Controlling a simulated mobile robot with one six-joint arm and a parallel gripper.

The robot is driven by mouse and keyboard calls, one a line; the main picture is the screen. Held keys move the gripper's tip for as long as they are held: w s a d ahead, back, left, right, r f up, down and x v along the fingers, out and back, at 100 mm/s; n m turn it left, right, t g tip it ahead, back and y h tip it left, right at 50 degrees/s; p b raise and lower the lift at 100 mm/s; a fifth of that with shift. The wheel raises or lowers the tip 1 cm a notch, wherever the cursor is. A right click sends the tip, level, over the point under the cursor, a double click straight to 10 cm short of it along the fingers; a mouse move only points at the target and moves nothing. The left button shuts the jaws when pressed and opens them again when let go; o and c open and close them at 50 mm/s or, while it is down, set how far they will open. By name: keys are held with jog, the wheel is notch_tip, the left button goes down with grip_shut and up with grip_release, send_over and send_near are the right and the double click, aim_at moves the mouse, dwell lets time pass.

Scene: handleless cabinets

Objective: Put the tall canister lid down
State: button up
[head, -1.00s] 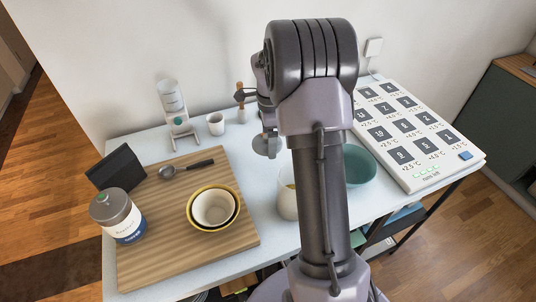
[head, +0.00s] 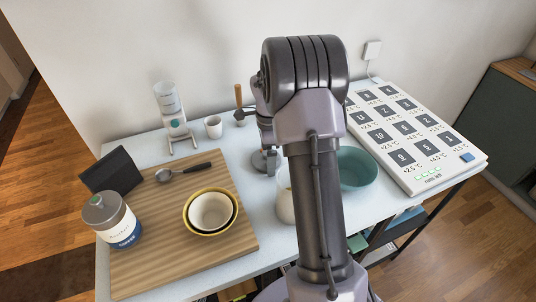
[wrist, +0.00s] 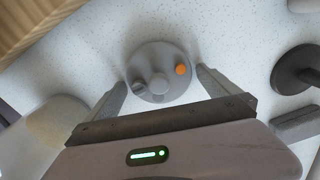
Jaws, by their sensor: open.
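The lid (wrist: 158,88) is a round grey disc with a raised knob and an orange dot. It appears to lie flat on the white speckled tabletop; in the head view it shows small (head: 259,161) left of my arm. My gripper (wrist: 161,77) is open, with one finger on each side of the lid. A gap shows at the right finger; at the left I cannot tell whether it touches. A pale beige canister (head: 285,207) stands nearer the front edge, partly hidden by my arm.
A wooden board (head: 160,262) with nested bowls (head: 211,212) and a ladle (head: 184,172) lies left. A labelled jar (head: 112,220) stands on its left side. A teal bowl (head: 357,168) is right of my arm. A cup (head: 213,127) and a wooden-handled tool (head: 239,103) stand behind.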

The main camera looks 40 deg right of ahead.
notch_tip(320, 180, up, 12)
jog(key=p, duration=0.4)
jog(key=s+a+r+n+t, duration=0.25)
jog(key=a+r+n, duration=0.25)
jog(key=a+r, duration=0.5)
jog(key=s+a+r+n+t+y, duration=0.2)
jog(key=s+a+r+n+t, duration=0.1)
jog(key=s+a+n, duration=1.1)
jog(key=s+a, duration=0.4)
jog(key=s, duration=0.2)
jog(key=shift+r, duration=0.1)
